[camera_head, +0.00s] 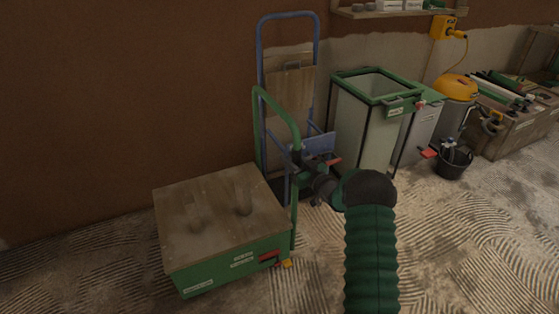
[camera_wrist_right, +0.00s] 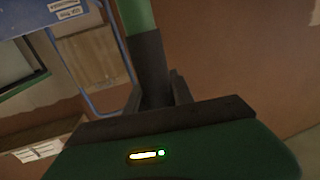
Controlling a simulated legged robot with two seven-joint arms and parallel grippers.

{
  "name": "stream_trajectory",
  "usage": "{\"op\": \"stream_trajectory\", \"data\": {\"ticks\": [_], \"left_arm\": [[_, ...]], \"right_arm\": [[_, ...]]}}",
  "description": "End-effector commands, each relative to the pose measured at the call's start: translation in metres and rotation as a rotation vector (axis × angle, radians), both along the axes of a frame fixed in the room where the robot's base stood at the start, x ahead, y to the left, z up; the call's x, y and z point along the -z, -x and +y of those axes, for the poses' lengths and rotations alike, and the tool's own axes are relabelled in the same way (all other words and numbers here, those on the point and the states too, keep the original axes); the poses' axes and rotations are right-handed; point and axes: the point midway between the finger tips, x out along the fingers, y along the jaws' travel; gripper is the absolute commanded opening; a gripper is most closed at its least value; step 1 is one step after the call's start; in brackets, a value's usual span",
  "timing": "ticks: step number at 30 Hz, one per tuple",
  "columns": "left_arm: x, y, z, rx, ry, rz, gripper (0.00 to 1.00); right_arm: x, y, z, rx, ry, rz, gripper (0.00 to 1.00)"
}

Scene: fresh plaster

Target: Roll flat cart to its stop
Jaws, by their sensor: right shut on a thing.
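The flat cart has a worn brown wooden deck (camera_head: 215,205), a green frame with small labels and a tall green hoop handle (camera_head: 278,110) on its right side. My right gripper (camera_head: 300,162) is shut on the handle's near upright, below the bend. In the right wrist view the handle (camera_wrist_right: 140,18) runs down, green then dark, between the gripper fingers (camera_wrist_right: 155,92). A red part (camera_head: 269,256) and a small orange piece (camera_head: 287,264) show at the cart's near right corner. I cannot make out a stop. My left gripper is not in view.
A blue hand truck (camera_head: 259,50) stands behind the handle against the brown wall. Green-rimmed bins (camera_head: 365,125), a yellow-topped vacuum (camera_head: 457,88), a black bucket (camera_head: 453,163) and a wooden crate (camera_head: 515,135) line the wall to the right. The ridged floor (camera_head: 460,250) in front is clear.

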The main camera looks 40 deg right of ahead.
Motion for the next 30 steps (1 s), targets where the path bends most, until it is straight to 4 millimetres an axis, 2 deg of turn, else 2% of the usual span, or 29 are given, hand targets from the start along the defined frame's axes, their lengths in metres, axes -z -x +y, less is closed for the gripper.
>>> {"op": "stream_trajectory", "data": {"ticks": [9,20,21,25,30], "left_arm": [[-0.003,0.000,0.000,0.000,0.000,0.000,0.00],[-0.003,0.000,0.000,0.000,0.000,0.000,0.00],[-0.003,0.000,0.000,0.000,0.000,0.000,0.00],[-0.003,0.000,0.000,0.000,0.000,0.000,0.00],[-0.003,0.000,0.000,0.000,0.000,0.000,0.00]], "right_arm": [[0.001,0.004,-0.015,-0.001,-0.002,0.002,0.00],[0.000,0.005,-0.019,0.004,0.000,0.001,0.00],[0.000,0.005,-0.019,0.005,0.001,0.001,0.31],[0.000,0.005,-0.018,0.004,0.001,0.000,0.48],[0.000,0.005,-0.017,0.001,0.000,0.000,0.50]]}}
